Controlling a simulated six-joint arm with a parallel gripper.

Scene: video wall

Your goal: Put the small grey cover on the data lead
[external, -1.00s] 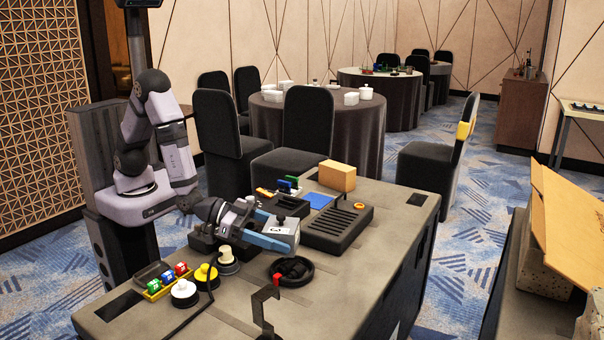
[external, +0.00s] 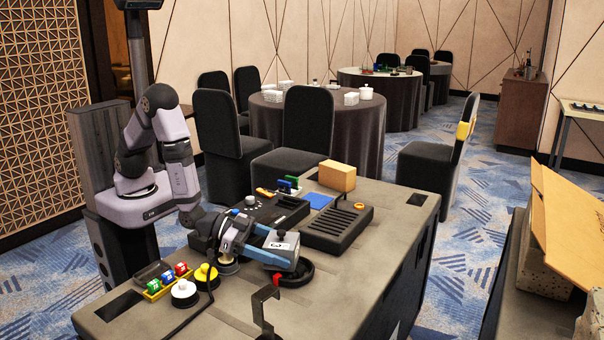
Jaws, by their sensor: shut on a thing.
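My gripper (external: 296,268) reaches across the table from the left, low over a round black ring-shaped thing (external: 303,279) and partly hiding it. I cannot pick out the small grey cover. A thin black lead (external: 209,285) curves over the table near the yellow and white round pieces; I cannot tell whether it is the data lead.
A dark upright bracket (external: 263,305) stands just in front of the gripper. A black slotted box (external: 338,226) and a dark control panel (external: 262,207) lie behind. A yellow tray (external: 158,292) of coloured blocks is at left. The table's right front is clear.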

